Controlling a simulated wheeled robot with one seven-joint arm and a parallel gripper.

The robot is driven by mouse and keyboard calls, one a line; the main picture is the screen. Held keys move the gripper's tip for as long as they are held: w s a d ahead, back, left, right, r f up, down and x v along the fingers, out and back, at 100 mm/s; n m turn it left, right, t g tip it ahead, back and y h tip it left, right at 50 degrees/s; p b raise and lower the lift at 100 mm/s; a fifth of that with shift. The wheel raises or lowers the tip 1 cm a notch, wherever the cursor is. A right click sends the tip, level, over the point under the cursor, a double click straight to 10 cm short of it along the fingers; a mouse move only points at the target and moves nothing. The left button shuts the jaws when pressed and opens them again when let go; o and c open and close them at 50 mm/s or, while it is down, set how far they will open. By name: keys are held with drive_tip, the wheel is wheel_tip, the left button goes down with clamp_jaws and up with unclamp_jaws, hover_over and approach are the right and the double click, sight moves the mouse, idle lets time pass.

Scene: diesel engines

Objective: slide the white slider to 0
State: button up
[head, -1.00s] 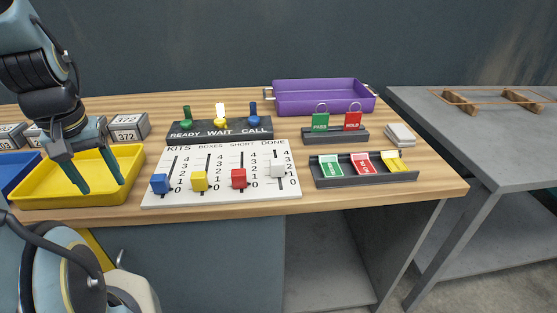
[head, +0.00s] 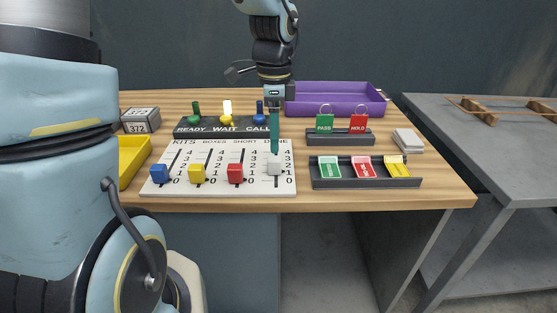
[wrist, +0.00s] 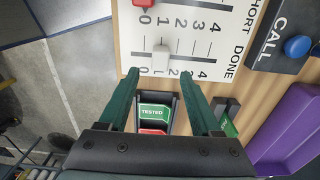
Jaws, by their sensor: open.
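The white slider (head: 275,166) stands in the DONE column, rightmost on the white scale board (head: 218,187). It sits between the ends of its 0-to-4 scale, nearer the 0 end in the wrist view (wrist: 161,57). Its exact mark is hard to read. My gripper (head: 274,150) points down at the slider. In the head view its fingers overlap and partly cover the DONE column. In the wrist view my gripper (wrist: 159,76) is open and empty, with its fingertips apart and the slider just beyond the gap between them. I cannot tell whether they touch it.
Blue (head: 160,174), yellow (head: 197,174) and red (head: 235,174) sliders stand left of the white one. A dark READY/WAIT/CALL panel (head: 222,129) is behind the board. A dark card rack (head: 366,183) stands to the right. A purple tray (head: 335,103) is at the back.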

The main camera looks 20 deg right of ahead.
sight(274, 159)
wheel_tip(274, 159, down, 8)
drive_tip(key=shift+a+r, duration=0.1)
drive_tip(key=shift+r, duration=0.15)
drive_tip(key=shift+c, duration=0.2)
clamp_jaws()
idle(0.4)
idle(0.9)
